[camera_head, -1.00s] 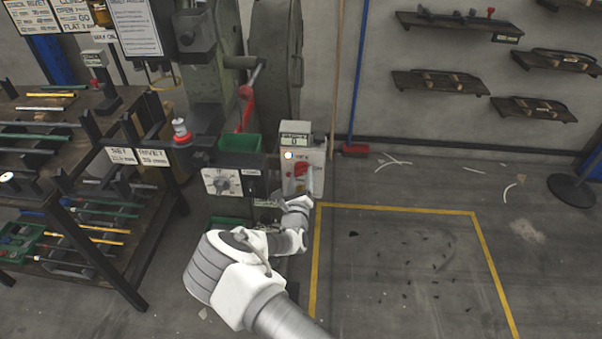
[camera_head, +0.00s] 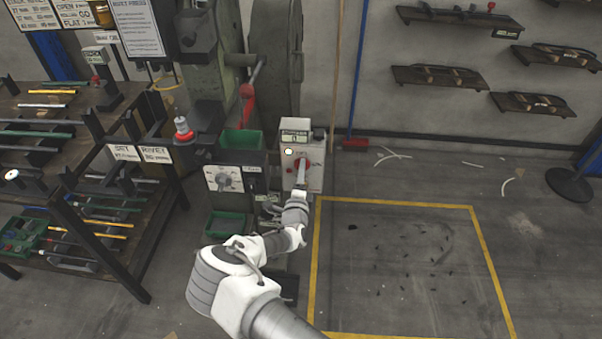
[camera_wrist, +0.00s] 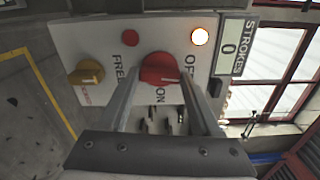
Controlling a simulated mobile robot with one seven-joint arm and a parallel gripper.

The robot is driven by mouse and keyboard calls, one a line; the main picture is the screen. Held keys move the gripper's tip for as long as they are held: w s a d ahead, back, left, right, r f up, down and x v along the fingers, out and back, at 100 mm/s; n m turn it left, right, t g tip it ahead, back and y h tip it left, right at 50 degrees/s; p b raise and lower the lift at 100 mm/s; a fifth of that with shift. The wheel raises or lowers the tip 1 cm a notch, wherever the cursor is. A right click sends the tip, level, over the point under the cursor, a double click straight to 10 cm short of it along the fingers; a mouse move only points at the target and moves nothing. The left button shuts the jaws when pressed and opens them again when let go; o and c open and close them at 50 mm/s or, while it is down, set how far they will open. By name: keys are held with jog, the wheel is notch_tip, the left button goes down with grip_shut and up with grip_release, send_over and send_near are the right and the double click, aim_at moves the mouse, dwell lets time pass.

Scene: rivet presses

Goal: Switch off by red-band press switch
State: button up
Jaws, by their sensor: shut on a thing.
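The pale switch box (camera_head: 314,180) stands beside the press (camera_head: 215,85). Its red rotary knob (camera_wrist: 159,69) sits mid-panel in the wrist view, among lettering that reads OFF, ON and FREE. The knob also shows in the head view (camera_head: 301,164), partly hidden by my gripper. My gripper (camera_wrist: 161,78) is shut on the red knob, one finger on each side. A lamp (camera_wrist: 199,37) glows whitish near the OFF lettering. The counter (camera_wrist: 229,48), marked STROKES, reads 0. I cannot tell which mark the knob points at.
A yellow knob (camera_wrist: 87,76) and a small red round part (camera_wrist: 130,37) share the panel. A rack (camera_head: 90,225) is further left. The yellow-outlined floor (camera_head: 395,260) on the right is mostly clear.

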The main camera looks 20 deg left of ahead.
jog(key=shift+n, duration=0.6)
jog(key=o, duration=1.4)
jog(key=shift+s, duration=0.1)
jog(key=p+v, duration=0.2)
jog(key=v, duration=1.5)
jog(key=shift+s+p, duration=0.15)
jog(key=shift+p, duration=0.15)
